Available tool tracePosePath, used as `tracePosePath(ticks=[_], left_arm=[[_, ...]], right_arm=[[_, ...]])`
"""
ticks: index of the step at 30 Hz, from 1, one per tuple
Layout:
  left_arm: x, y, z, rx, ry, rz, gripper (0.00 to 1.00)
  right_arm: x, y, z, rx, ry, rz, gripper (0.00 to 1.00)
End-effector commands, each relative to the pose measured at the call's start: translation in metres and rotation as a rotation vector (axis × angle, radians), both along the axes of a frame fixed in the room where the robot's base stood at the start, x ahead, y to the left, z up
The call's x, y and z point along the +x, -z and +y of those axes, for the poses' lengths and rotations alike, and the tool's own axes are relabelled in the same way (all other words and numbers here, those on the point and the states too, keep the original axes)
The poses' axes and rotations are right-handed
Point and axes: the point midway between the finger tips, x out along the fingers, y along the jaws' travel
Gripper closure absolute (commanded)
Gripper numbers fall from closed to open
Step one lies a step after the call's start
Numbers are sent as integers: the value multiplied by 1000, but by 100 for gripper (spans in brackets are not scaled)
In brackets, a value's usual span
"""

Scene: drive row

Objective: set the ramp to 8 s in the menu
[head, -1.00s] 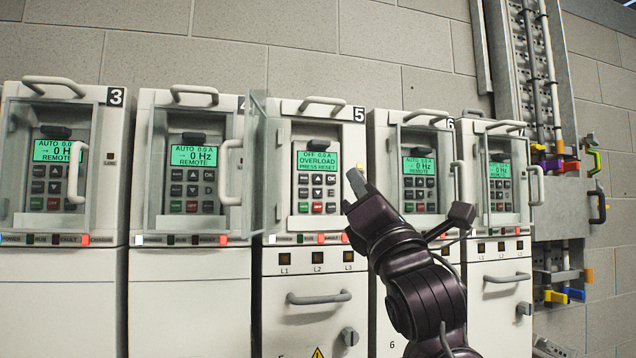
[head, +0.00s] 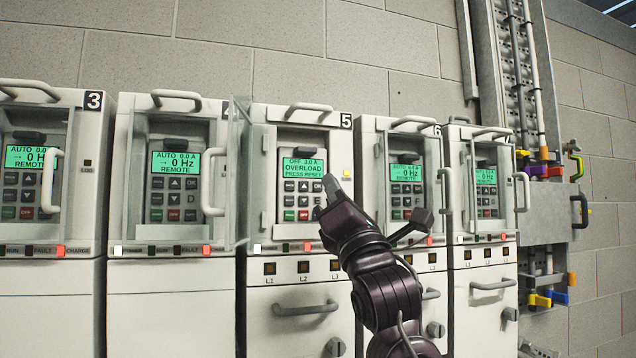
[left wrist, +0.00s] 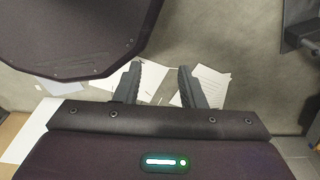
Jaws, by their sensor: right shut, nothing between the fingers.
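Drive 5 (head: 258,118) has its clear door swung open to the left. Its green screen (head: 303,168) reads "OFF 0.0 A, OVERLOAD, PRESS RESET". Its keypad (head: 303,194) has dark keys with a green and a red key in the bottom row. My right gripper (head: 329,186) is shut and empty, its fingertips at the right edge of this keypad, partly covering it. I cannot tell whether they touch a key. My left gripper (left wrist: 160,84) is open and empty in the left wrist view, with papers on the floor beyond it.
Drive 3 (head: 75,108), a drive left of 5 (head: 130,125) and two drives to the right (head: 368,130) have clear doors over their keypads. Handles (head: 213,182) stick out. Cable trunking (head: 515,75) and coloured hooks (head: 572,165) are at the right. Papers (left wrist: 205,85) lie on the floor.

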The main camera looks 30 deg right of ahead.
Motion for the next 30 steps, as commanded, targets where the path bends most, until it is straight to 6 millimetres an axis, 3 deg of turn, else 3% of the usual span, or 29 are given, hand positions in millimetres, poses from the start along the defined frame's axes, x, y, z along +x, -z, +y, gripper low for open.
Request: tracePosePath(ticks=[3, 10, 30], left_arm=[[-1, -6, 0, 0, 0, 2, 64], [-11, -8, 1, 2, -1, 17, 64], [-15, -8, 1, 3, -1, 22, 64]], right_arm=[[16, -1, -4, -1, 2, 3, 100], [33, -1, -8, 0, 1, 1, 100], [36, 0, -9, 0, 0, 0, 100]])
